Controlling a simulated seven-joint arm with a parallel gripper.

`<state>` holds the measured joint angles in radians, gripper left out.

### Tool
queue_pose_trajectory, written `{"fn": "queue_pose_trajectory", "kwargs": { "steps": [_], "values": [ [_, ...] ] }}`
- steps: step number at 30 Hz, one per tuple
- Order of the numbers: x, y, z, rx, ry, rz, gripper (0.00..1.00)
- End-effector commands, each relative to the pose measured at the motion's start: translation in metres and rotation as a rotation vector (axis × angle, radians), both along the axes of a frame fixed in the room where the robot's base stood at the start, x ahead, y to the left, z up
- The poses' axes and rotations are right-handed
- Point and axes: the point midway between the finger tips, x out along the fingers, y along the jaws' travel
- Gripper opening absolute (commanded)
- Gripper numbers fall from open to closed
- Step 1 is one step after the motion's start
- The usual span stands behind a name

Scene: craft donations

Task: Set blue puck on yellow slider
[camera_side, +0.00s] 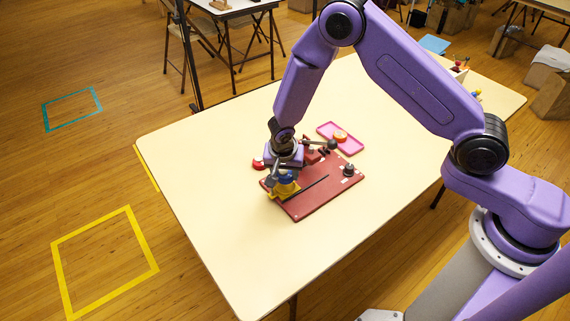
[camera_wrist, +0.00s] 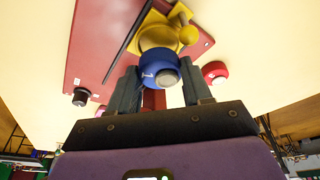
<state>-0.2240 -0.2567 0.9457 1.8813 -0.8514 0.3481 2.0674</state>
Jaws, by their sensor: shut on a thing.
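My gripper (camera_wrist: 160,84) is shut on the blue puck (camera_wrist: 160,69), which has a white mark on its face. In the side view the blue puck (camera_side: 287,178) shows under my gripper (camera_side: 285,176). The yellow slider (camera_side: 279,193) is at the near-left end of the dark slot on the red board (camera_side: 322,199).
A dark knob (camera_side: 348,170) stands on the board. A pink tray (camera_side: 326,128) holds an orange piece (camera_side: 340,136) behind the board. The table's front and left are clear.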

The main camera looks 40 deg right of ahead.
Motion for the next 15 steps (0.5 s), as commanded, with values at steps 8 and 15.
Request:
{"fn": "queue_pose_trajectory", "kwargs": {
  "steps": [8, 15],
  "values": [
    [0.000, 0.000, -0.020, 0.000, 0.000, -0.001, 0.20],
    [0.000, 0.000, -0.024, 0.001, -0.001, -0.001, 0.20]
  ]
}}
